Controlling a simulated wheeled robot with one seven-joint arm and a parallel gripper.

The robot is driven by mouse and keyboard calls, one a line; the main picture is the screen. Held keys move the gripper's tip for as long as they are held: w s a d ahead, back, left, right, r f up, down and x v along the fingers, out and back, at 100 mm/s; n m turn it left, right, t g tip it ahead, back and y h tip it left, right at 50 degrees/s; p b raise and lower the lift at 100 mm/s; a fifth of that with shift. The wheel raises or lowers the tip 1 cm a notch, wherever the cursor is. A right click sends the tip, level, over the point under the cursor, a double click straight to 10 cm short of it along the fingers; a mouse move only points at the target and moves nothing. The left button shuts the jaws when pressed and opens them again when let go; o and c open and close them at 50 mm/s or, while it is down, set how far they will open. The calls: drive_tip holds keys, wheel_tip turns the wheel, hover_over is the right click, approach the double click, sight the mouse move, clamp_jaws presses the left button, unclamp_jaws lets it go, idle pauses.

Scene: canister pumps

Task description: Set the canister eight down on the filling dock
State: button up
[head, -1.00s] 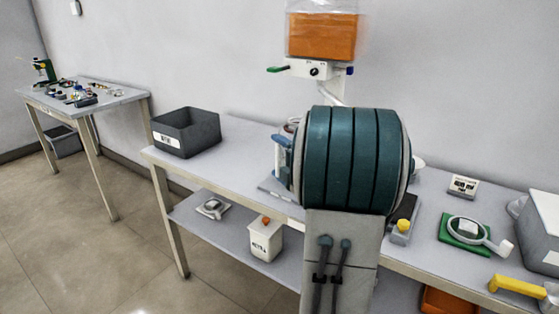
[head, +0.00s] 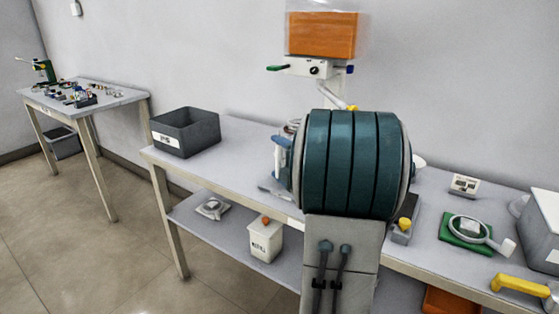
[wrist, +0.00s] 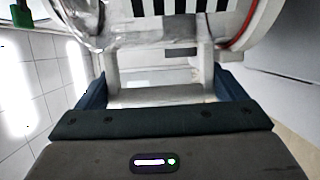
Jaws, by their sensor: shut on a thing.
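In the wrist view my gripper (wrist: 160,92) is shut on the pale handle of a canister (wrist: 165,55). The canister has a clear and whitish body, a black-striped label at the top of the view and a red ring at the right. Its number does not show, so I cannot tell if it is eight. In the head view the gripper and most of the canister are hidden behind my teal arm. The filling dock is not clearly visible; the area below the orange-filled dispenser (head: 322,37) is mostly covered by my arm. I cannot tell whether the canister touches anything.
A dark grey bin (head: 186,132) stands on the bench (head: 232,150) left of my arm. To the right are a grey block with a yellow knob (head: 403,228), a green pad with a ring-shaped tool (head: 467,230), a small sign (head: 464,185) and a yellow-handled tool (head: 520,286).

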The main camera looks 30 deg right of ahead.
drive_tip(key=shift+f+b, duration=1.05)
drive_tip(key=shift+b, duration=0.3)
drive_tip(key=o, duration=0.9)
drive_tip(key=shift+s, duration=0.15)
drive_tip(key=s+p, duration=0.1)
drive_tip(key=s, duration=1.2)
drive_tip(key=shift+s+d, duration=0.25)
